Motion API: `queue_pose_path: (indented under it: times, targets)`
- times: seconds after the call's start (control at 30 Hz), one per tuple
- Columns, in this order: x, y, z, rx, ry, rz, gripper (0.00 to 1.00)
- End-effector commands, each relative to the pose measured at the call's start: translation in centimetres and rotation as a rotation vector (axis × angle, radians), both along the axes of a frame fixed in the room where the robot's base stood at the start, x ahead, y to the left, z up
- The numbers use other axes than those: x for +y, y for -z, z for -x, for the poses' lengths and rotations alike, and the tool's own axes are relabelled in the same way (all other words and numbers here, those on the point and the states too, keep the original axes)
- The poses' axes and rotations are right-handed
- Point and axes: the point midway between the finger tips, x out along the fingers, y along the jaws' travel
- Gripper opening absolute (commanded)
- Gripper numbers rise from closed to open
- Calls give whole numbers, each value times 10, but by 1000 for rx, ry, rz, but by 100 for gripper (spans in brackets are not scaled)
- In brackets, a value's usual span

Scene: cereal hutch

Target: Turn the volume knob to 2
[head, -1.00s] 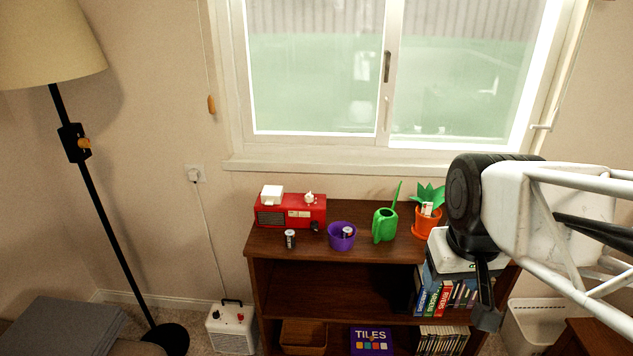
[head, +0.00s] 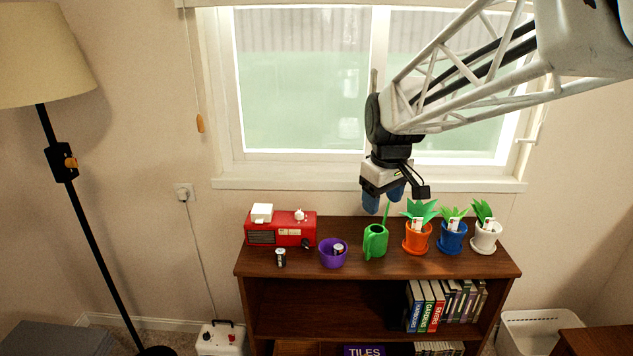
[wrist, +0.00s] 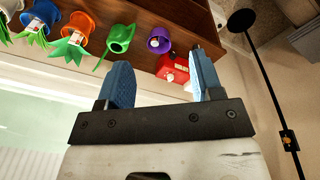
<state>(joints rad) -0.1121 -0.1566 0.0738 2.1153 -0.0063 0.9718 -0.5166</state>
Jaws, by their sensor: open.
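The red radio (head: 268,236) sits at the left end of the bookcase top, with a grille on its front left and a pale panel on its front. A small dark knob (head: 306,242) is at its front right, and a white knob-like piece (head: 300,215) is on its top. Which one is the volume knob, and any numbers, are too small to tell. My gripper (head: 383,199) is open and empty, above the bookcase behind the green watering can, well right of the radio. In the wrist view the radio (wrist: 172,69) shows between the blue fingers, apart from them.
Orange (head: 416,240), blue (head: 452,240) and white (head: 486,238) plant pots stand farther right. A white box (head: 215,345) with small controls is on the floor.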

Motion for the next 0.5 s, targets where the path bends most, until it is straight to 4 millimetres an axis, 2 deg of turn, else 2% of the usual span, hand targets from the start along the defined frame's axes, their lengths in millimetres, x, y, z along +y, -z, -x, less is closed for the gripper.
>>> queue_pose_path:
  times: [0.1,0.5]
  targets:
    - [11,4,-30,11,-63,7,60]
    - [51,27,-121,40,-279,30,60]
